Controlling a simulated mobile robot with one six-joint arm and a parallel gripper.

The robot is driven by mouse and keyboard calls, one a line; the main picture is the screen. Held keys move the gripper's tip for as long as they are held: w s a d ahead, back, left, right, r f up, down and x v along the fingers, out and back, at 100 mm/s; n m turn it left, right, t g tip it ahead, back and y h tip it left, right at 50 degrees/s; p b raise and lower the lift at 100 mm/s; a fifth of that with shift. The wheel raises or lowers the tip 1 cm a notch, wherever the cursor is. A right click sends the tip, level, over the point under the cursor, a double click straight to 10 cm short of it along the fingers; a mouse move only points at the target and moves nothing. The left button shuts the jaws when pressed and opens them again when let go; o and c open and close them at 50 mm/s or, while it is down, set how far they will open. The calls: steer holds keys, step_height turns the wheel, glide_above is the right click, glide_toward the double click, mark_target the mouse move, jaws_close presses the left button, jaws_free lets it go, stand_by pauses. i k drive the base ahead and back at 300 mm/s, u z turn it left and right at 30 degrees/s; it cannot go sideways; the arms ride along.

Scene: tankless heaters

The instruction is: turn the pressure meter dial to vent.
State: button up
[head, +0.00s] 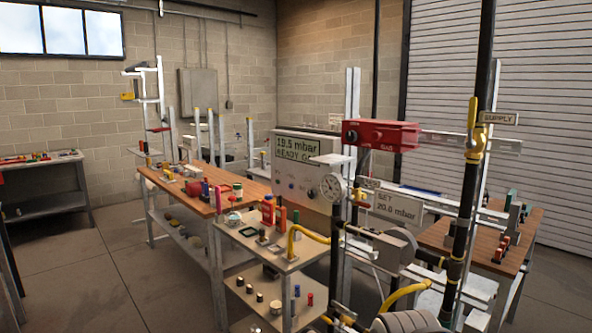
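A pale meter box (297,163) stands upright in the middle of the head view, above the benches. Its green screen (298,147) reads about 19.5 mbar, with a second line starting "READY". Small dark and blue controls (291,186) sit low on its front. They are too small to tell which is the dial or where it points. I cannot make out my gripper in this view.
Dark vertical pipes (470,180) with a yellow valve handle (473,125) stand close on the right. A red box (380,135) is mounted above the meter. A small cart (300,262) with bottles and a yellow hose stands in front. Open floor (110,270) lies at left.

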mark_target(312, 194)
steer(key=u, duration=0.7)
steer(key=k, duration=1.15)
steer(key=u, duration=1.1)
steer(key=i, duration=1.55)
steer(key=z, duration=0.35)
steer(key=i, duration=1.6)
steer(key=z, duration=0.65)
steer(key=i, duration=1.55)
steer(key=z, duration=1.5)
steer(key=i, duration=1.25)
steer(key=z, duration=0.7)
